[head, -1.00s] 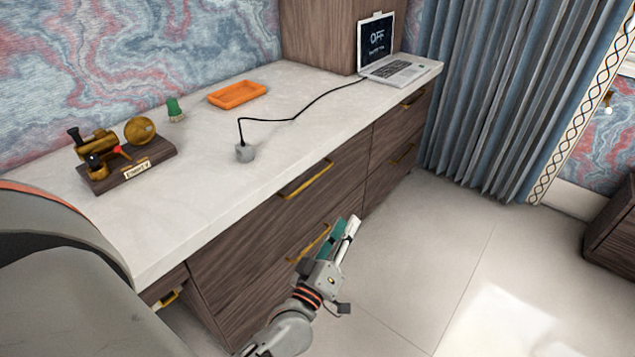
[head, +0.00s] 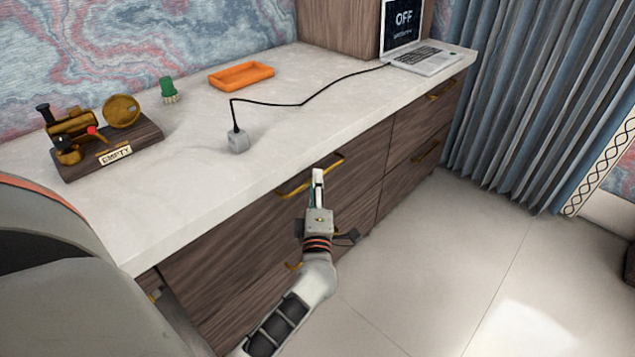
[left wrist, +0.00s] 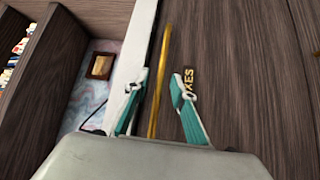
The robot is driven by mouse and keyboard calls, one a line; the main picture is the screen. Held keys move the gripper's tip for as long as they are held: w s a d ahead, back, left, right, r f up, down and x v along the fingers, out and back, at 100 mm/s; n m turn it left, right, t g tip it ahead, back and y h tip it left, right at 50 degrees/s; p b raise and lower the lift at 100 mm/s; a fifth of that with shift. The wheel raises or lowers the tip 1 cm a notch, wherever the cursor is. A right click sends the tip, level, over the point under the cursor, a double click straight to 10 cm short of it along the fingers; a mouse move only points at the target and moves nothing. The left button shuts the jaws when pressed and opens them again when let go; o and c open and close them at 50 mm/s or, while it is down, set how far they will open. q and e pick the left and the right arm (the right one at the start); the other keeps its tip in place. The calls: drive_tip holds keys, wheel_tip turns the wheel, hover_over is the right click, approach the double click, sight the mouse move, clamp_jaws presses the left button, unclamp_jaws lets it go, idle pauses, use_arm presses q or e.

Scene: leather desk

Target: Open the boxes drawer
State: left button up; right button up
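The boxes drawer (head: 355,195) is the upper wooden drawer front under the white desk top, with a gold bar handle (head: 297,189). It looks shut. My left gripper (head: 318,174) is at this handle, in front of the drawer. In the left wrist view, its two teal fingers (left wrist: 162,84) are apart, with the gold handle (left wrist: 166,50) running between them. I cannot tell whether they touch it. A label (left wrist: 188,82) ending in "XES" is on the drawer front, partly hidden by the right finger. My right gripper is not in view.
The desk top (head: 190,210) carries a laptop (head: 420,58), an orange tray (head: 241,76), a grey cube (head: 238,142) on a cable, a green brush (head: 168,90) and a brass device (head: 105,140). A lower drawer is below. Floor (head: 430,270) in front is clear.

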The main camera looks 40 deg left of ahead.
use_arm(q)
drive_tip(key=shift+w+a, duration=0.35)
clamp_jaws()
